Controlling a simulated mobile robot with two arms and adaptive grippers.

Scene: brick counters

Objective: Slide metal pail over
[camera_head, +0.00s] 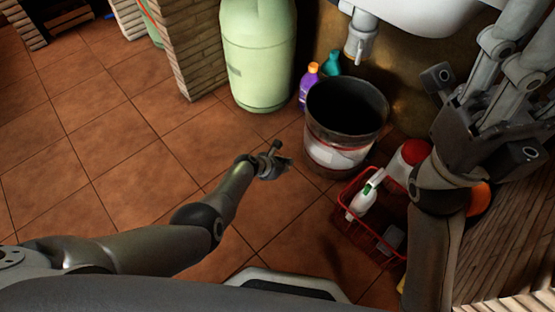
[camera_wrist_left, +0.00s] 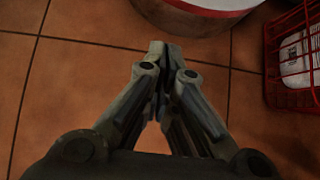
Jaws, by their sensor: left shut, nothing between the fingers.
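The metal pail (camera_head: 319,127), dark inside with a red and white band low on its side, stands on the tiled floor under the sink. Its lower part also shows at the top of the left wrist view (camera_wrist_left: 207,20). My left gripper (camera_head: 284,164) is low over the floor, left of and in front of the pail. In the left wrist view its fingertips (camera_wrist_left: 166,50) are together and empty, close to the pail's base; contact cannot be made out. My right gripper (camera_head: 525,55) is raised at the right; its fingertips are not clear.
A red basket (camera_head: 345,226) with a white spray bottle (camera_head: 366,196) stands in front of the pail. A purple bottle (camera_head: 308,88) and a teal bottle (camera_head: 332,63) stand behind it. A green gas cylinder (camera_head: 258,55) is behind left. The floor (camera_head: 110,130) at left is clear.

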